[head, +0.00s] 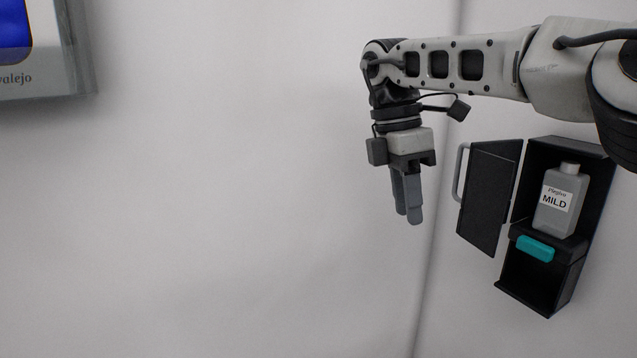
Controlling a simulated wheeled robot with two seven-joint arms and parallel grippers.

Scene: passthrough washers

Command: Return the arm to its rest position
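My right arm (470,65) comes in from the right edge in the head view and reaches left across the upper part. Its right gripper (408,218) hangs pointing down, in front of the pale wall. Its two grey fingers are close together and hold nothing that I can see; from this angle I cannot tell if a gap is left between them. The gripper is left of the open door of the black dispenser and apart from it. My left gripper is not in view.
A black dispenser (590,165) is on the right, its door (489,195) swung open to the left. A grey bottle labelled MILD (558,205) stands inside, above a teal button (535,248). A framed blue panel (60,50) is at the upper left. The wall between is clear.

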